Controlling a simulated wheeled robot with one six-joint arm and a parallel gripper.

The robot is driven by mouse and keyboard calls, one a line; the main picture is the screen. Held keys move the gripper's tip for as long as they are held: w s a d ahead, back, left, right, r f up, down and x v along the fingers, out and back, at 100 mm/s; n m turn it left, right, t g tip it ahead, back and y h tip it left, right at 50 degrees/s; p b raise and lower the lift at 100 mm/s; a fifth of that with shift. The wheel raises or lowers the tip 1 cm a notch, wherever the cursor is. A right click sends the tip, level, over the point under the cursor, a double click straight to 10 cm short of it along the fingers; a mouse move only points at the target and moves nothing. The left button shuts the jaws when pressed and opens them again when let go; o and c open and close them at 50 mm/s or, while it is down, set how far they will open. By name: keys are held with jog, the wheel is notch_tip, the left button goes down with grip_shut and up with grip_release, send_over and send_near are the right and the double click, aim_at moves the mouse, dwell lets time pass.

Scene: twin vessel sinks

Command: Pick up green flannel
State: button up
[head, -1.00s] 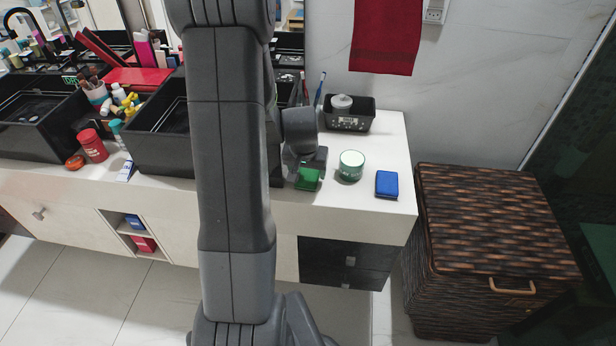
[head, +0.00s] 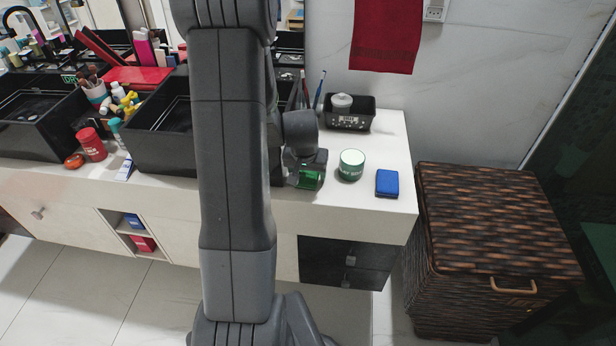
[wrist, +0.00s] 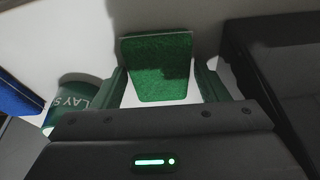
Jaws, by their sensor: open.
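The green flannel (head: 310,181) is a small folded green cloth on the white counter, near its front edge and left of a green jar. In the wrist view the green flannel (wrist: 158,68) lies between the two fingers of my gripper (wrist: 160,88), with a bright gap showing beside it. My gripper (head: 308,170) is open, pointing down at the flannel in the head view. The fingers are partly hidden in the head view, and I cannot tell whether they touch the cloth.
A green jar (head: 351,164) stands close on the right, with a folded blue cloth (head: 387,183) beyond it. A black basket (head: 348,115) stands behind. The black sink (head: 160,135) is to the left. A wicker hamper (head: 497,230) stands right of the counter.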

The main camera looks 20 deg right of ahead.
aim_at(308, 174)
jog(key=shift+c, duration=0.2)
jog(key=c, duration=0.7)
jog(key=shift+r, duration=0.15)
jog(key=shift+r+p, duration=0.2)
jog(key=shift+p, duration=0.35)
notch_tip(308, 174, up, 18)
jog(key=p, duration=0.1)
jog(key=shift+f, duration=0.1)
jog(key=o, duration=0.4)
jog(key=c, duration=0.3)
jog(key=shift+f, duration=0.1)
